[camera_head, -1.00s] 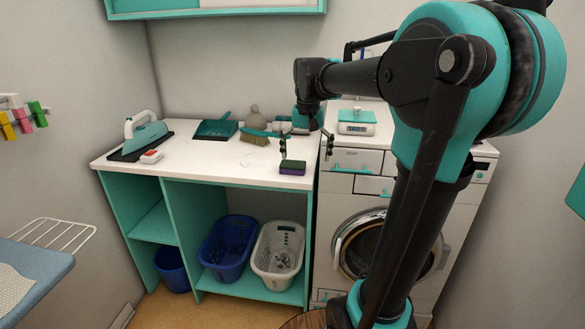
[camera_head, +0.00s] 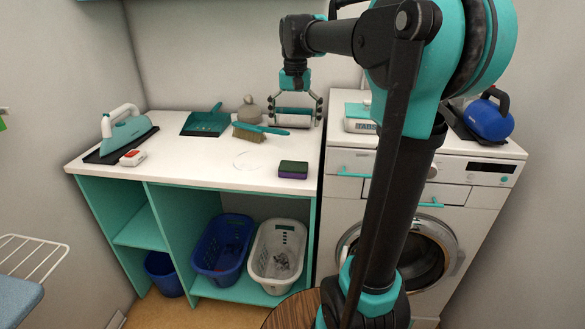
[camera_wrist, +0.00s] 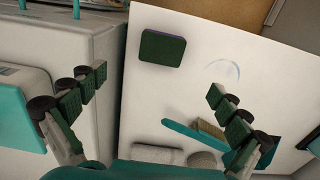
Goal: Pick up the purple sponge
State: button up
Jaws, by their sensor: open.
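The purple sponge (camera_head: 293,169) is a small block with a dark green top and purple side. It lies flat near the counter's front right edge; its green top shows in the wrist view (camera_wrist: 163,48). My gripper (camera_head: 295,122) is open and empty, pointing down over the back part of the counter, behind the sponge and apart from it. In the wrist view my gripper's fingers (camera_wrist: 157,84) are spread wide, with the sponge beyond their tips and between their lines. Nothing covers the sponge.
A teal-handled brush (camera_head: 248,133), a dustpan (camera_head: 206,121) and a grey rounded object (camera_head: 249,111) stand at the back. An iron (camera_head: 125,131) and a small red-and-white item (camera_head: 132,158) are left. The washing machine (camera_head: 440,200) adjoins the counter (camera_head: 200,165). Counter around the sponge is clear.

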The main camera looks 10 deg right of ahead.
send_over(293, 167)
jog(key=f, duration=1)
jog(key=shift+d+f, duration=0.2)
jog(key=shift+d, duration=0.05)
jog(key=shift+w+a+f, duration=0.1)
jog(key=shift+f, duration=1.2)
jog(key=shift+a+f, duration=0.1)
jog(key=shift+f, duration=1.2)
jog(key=shift+c, duration=0.6)
jog(key=c, duration=0.6)
jog(key=shift+r, duration=0.1)
notch_tip(293, 167, up, 20)
jog(key=shift+o, duration=0.5)
